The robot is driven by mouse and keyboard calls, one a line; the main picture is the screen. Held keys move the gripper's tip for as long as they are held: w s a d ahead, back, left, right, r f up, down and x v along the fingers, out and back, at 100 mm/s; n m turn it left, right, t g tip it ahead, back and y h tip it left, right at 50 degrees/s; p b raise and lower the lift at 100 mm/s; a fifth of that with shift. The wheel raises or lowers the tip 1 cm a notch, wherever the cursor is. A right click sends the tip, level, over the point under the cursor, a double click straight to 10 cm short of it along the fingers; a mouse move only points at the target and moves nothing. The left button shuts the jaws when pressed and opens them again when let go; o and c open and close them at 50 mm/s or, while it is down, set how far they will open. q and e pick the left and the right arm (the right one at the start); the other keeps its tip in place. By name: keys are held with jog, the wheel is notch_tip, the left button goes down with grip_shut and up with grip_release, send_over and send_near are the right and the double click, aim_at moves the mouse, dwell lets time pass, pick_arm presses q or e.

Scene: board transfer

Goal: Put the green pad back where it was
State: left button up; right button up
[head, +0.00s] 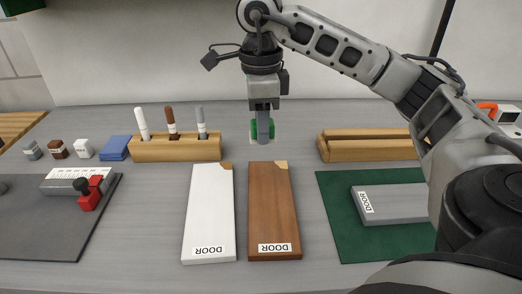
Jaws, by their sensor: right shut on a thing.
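The green pad (254,129) is in my right gripper (263,133), near the back of the grey table. The gripper points straight down and is shut on the pad; green shows on both sides of the fingers, which hide its middle. A pale edge shows around the pad's lower part. I cannot tell whether the pad touches the table. My left gripper is not in view.
A wooden holder (175,150) with three markers and a blue pad (115,148) are left. A white board (209,220) and a brown board (273,220) lie in front. A slotted wooden block (368,152) and a green mat (345,235) bearing a grey board (392,204) are right.

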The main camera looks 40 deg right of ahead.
jog(key=m, duration=0.1)
jog(key=d+m, duration=0.1)
jog(key=m, duration=0.1)
jog(key=d+r+m, duration=0.1)
jog(key=shift+s+d+b, duration=0.1)
jog(key=shift+s+b, duration=0.25)
jog(key=shift+w+d+m, duration=0.1)
jog(key=shift+d+m, duration=0.05)
jog(key=shift+m, duration=0.25)
jog(key=w+d+f, duration=0.2)
jog(key=w+f, duration=0.1)
jog(key=w+d+f+p, duration=0.1)
jog(key=w+d+f, duration=0.1)
jog(key=w+f, duration=0.1)
jog(key=w+d+f+p, duration=0.1)
jog(key=w+d+f, duration=0.1)
jog(key=w, duration=0.3)
jog(key=shift+d+f, duration=0.4)
jog(key=shift+d, duration=0.05)
jog(key=shift+w+d+f, duration=0.1)
jog(key=shift+w+f, duration=0.05)
jog(key=shift+f, duration=0.05)
jog(key=shift+w+d+f+p, duration=0.15)
jog(key=shift+f+p, duration=0.25)
jog(key=shift+f, duration=1.45)
